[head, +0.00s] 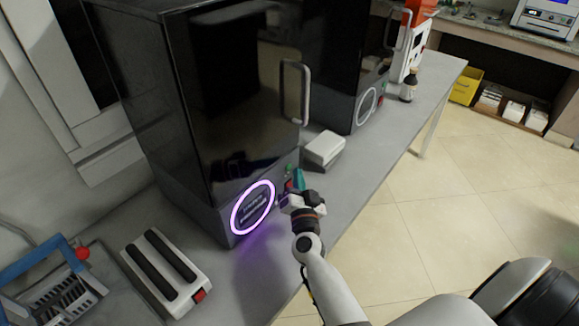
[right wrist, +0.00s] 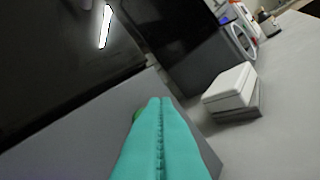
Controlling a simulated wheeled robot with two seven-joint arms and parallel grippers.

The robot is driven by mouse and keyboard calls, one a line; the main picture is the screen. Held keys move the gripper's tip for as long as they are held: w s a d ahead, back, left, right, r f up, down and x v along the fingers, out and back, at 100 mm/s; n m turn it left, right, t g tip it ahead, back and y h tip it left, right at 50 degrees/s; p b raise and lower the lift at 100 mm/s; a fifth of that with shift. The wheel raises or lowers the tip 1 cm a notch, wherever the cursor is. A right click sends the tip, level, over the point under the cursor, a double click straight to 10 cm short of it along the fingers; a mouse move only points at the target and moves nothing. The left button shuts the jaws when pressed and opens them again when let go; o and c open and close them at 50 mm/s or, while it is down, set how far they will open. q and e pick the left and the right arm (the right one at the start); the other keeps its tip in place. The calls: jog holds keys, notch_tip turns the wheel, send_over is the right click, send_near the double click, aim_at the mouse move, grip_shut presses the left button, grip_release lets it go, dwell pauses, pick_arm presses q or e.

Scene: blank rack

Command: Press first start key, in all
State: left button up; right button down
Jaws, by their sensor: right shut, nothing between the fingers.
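A tall black machine (head: 225,95) with a glossy door stands on the grey bench. Its lower front has a purple-lit ring (head: 236,208) around a small display. A green key (head: 289,168) shows on that front, right of the ring; a sliver of green (right wrist: 135,114) also shows beside my fingertips in the right wrist view. My right gripper (head: 297,181) has teal fingers, shut and empty, close to the front panel by the key. I cannot tell whether they touch it. The fingers (right wrist: 160,105) hide part of the key area. My left gripper is not in view.
A second black machine (head: 340,60) with a pale ring stands farther along the bench. A white box (head: 323,148) lies between them. A white device with two dark bars (head: 165,270) and a blue-framed rack (head: 60,290) are at the lower left. A brown bottle (head: 408,86) stands farther back.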

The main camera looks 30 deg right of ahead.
jog(key=s, duration=0.1)
jog(key=s+d, duration=0.1)
jog(key=s, duration=0.1)
jog(key=s+d+p, duration=0.1)
jog(key=shift+s, duration=0.3)
dwell(0.3)
dwell(0.7)
